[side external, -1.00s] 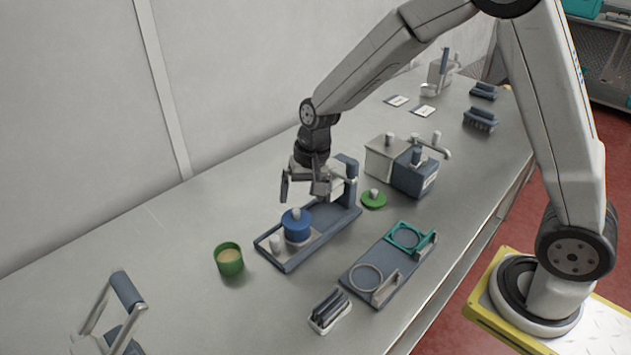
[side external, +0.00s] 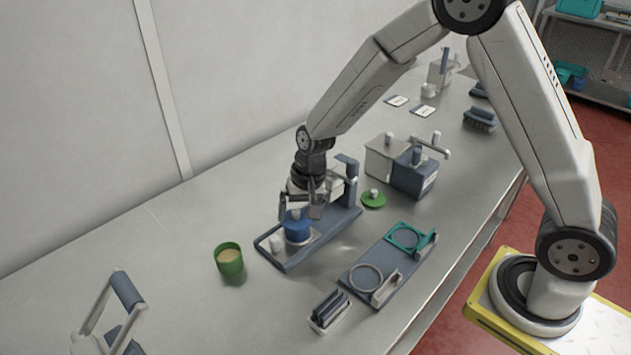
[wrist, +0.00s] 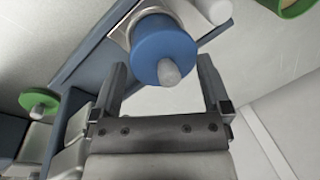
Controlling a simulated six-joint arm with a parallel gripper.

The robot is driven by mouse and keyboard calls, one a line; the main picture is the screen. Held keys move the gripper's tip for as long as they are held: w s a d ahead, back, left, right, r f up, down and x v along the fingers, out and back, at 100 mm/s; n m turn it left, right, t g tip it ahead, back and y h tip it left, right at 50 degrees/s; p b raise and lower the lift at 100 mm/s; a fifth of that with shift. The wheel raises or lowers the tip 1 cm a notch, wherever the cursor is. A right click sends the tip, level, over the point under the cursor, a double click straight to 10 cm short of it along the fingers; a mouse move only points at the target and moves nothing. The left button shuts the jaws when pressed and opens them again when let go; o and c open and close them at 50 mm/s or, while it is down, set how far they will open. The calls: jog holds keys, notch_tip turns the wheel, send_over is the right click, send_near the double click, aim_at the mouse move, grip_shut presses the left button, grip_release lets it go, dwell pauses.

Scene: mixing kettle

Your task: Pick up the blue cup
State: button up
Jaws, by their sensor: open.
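The blue cup (side external: 298,231) is a round blue piece with a pale knob on top, standing on the grey plate of a blue mixing stand (side external: 334,225). In the wrist view the blue cup (wrist: 163,45) shows from above, with its grey knob towards my gripper. My gripper (side external: 300,211) is directly above it, pointing down, with its fingers spread. In the wrist view my gripper (wrist: 162,68) has one finger on each side of the knob, with clear gaps. It holds nothing. The cup's lower part is hidden in the wrist view.
A small white cylinder (side external: 276,242) stands close beside the cup. The stand's column (side external: 347,180) rises behind. A green cup (side external: 229,260) is to the left, a green lid (side external: 374,199) to the right. A blue tray with rings (side external: 357,289) lies in front.

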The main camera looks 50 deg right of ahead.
grip_shut()
dwell(0.4)
jog(key=shift+r, duration=0.8)
jog(key=s+d+r, duration=0.1)
jog(key=s+r, duration=1)
jog(key=s, duration=0.3)
jog(key=shift+d+r, duration=0.2)
jog(key=shift+d, duration=0.2)
